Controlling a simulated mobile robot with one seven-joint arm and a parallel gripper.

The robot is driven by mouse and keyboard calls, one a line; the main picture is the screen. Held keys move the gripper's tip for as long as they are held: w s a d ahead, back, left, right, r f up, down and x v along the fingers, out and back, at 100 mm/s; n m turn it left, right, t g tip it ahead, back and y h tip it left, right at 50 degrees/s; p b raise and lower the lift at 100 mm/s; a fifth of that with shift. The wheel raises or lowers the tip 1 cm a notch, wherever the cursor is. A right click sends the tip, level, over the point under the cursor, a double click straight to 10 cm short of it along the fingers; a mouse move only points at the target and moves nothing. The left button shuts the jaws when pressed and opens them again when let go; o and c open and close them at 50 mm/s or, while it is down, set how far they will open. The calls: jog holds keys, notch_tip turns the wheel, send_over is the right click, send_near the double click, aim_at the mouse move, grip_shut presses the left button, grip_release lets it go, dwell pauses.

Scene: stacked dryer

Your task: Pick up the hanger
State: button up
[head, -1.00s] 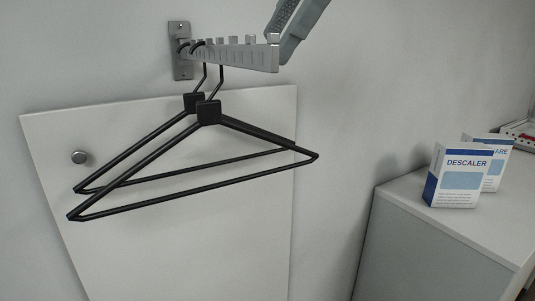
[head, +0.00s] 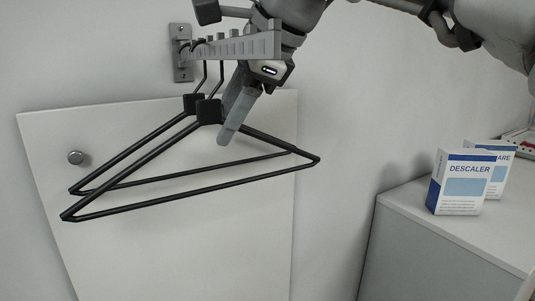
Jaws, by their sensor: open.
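Two black hangers hang by their hooks from a grey notched wall rail (head: 240,46). The front hanger (head: 150,150) has its dark neck block just left of my gripper, and the rear hanger (head: 130,160) hangs close behind it. My gripper (head: 232,125) is at the right of the hanger necks, pointing down. One grey finger shows beside the front hanger's right shoulder; the other finger is mostly hidden. It is open and holds nothing that I can see. Whether the finger touches the hanger, I cannot tell.
A white panel with a round knob (head: 76,157) stands behind the hangers. At the right, a white cabinet (head: 440,245) bears a descaler box (head: 459,182) and another box behind it. The space below the hangers is clear.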

jog(key=shift+w+a+f, duration=0.15)
jog(key=shift+a+f, duration=0.1)
jog(key=shift+f, duration=0.2)
grip_shut()
jog(key=shift+r, duration=0.15)
jog(key=shift+r, duration=0.55)
notch_tip(320, 180, up, 2)
jog(key=shift+r+p, duration=0.1)
jog(key=shift+p, duration=0.4)
jog(key=s+d+b, duration=0.2)
jog(key=s+d, duration=0.8)
jog(key=d, duration=0.4)
jog(key=shift+s+d+b, duration=0.25)
jog(key=shift+d+b, duration=0.1)
